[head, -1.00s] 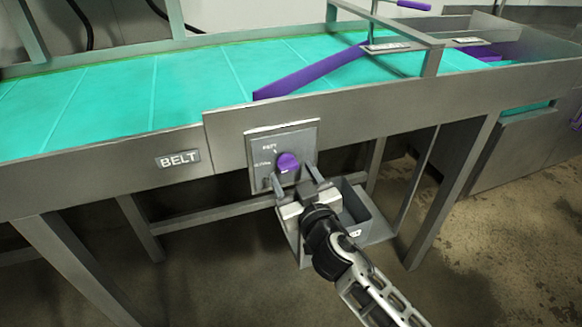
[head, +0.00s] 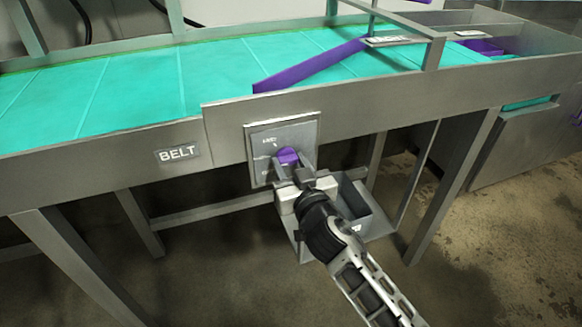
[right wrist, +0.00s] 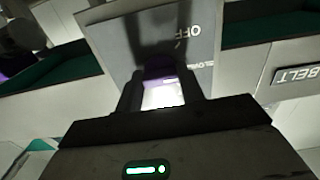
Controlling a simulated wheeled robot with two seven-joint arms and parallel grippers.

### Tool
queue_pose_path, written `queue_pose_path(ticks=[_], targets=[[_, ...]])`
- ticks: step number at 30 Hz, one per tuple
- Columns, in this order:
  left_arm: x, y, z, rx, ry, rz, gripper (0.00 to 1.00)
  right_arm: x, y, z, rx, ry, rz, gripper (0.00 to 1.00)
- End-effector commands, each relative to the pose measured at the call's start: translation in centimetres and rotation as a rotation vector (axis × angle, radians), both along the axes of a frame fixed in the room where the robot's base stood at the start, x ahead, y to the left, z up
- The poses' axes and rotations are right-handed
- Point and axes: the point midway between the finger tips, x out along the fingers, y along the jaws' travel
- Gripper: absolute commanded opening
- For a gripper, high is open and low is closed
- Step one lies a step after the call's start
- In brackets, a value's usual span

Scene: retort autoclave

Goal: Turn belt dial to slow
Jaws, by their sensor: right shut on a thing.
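The purple belt dial (head: 288,156) sits on a grey plate (head: 262,134) on the front rail of the conveyor, right of the BELT label (head: 178,154). My right gripper (head: 287,168) is at the plate, with its fingers closed around the dial from the front. In the right wrist view the dial (right wrist: 159,71) shows between the two fingers (right wrist: 163,92), below the upside-down word OFF. The fingers and shadow hide part of the plate's markings, so I cannot read the dial's setting. My left gripper is not in view.
The turquoise belt (head: 130,85) runs above, with a purple diverter bar (head: 310,66) across it. A small grey bin (head: 357,206) stands below and right of the plate, close to my right gripper. Table legs stand on both sides.

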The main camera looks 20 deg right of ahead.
Motion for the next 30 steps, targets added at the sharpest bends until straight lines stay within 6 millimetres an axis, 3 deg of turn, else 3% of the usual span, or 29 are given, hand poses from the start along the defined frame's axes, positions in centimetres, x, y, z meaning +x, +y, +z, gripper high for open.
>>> queue_pose_path(ticks=[4,13,14,15,16,30], targets=[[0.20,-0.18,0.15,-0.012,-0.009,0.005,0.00,-0.03,0.05,-0.09,0.096,0.003,0.000,0.15],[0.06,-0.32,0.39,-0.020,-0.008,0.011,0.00,-0.03,0.02,-0.01,0.104,0.004,0.000,0.15],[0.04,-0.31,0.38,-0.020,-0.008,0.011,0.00,-0.03,0.02,-0.01,0.104,0.004,0.000,0.46],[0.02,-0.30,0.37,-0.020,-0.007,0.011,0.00,-0.03,0.02,-0.01,0.104,0.004,0.000,0.58],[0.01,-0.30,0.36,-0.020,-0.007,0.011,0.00,-0.03,0.02,-0.02,0.104,0.004,0.000,0.60],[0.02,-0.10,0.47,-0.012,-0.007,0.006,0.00,-0.69,0.48,0.01,0.105,0.005,0.010,0.60]])
